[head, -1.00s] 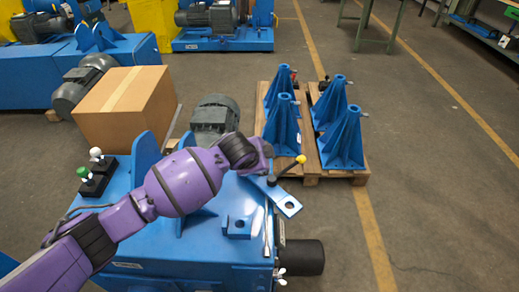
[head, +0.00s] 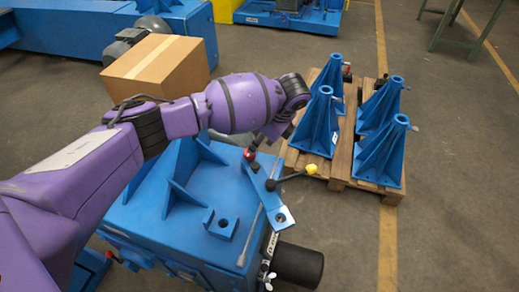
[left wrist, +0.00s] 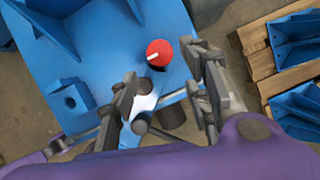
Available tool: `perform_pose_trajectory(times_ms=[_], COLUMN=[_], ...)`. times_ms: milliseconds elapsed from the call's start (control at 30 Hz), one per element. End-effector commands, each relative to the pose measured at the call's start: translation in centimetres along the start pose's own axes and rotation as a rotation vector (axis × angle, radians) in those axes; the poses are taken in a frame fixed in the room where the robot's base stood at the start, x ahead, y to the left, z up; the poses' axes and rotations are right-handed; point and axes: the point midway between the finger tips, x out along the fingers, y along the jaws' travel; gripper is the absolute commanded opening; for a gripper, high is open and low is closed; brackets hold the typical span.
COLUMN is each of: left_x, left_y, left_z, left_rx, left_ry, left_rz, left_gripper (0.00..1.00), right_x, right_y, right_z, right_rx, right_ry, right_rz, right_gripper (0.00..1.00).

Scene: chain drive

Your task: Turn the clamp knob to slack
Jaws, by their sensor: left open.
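A round red knob (left wrist: 159,52) with a white mark shows in the left wrist view, above the blue machine top. In the head view the red knob (head: 250,155) is small and partly hidden at my gripper's tip. My left gripper (left wrist: 160,64) is open, its fingers spread to either side below the knob in the picture. I see no clear contact. In the head view the left gripper (head: 262,139) points down over the back right edge of the machine. My right gripper is not in view.
A black lever with a yellow ball (head: 311,169) sticks out by a blue plate (head: 283,215) beside the knob. A black cylinder (head: 298,265) juts from the machine's side. A pallet (head: 340,168) with blue stands is behind right; a cardboard box (head: 157,68) is behind left.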

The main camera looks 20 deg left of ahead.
Motion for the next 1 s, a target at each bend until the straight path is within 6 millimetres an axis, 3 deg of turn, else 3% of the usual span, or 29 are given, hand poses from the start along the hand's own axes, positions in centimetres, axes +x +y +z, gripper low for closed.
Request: perform_pose_trajectory(times_ms=[500,867,1000], left_x=[7.0,7.7,7.7], left_y=[0.0,-0.1,-0.1], left_z=[-0.1,0.0,0.0], left_rx=[0.010,0.009,0.009], left_ry=[0.000,0.001,0.001], left_rz=[-0.001,-0.004,-0.004], left_gripper=[0.44,0.44,0.28], right_x=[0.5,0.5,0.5], right_y=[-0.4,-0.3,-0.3], right_z=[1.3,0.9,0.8], right_rx=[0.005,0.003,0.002], right_ry=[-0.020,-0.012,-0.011], right_rz=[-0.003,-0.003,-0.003], right_gripper=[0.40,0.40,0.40])
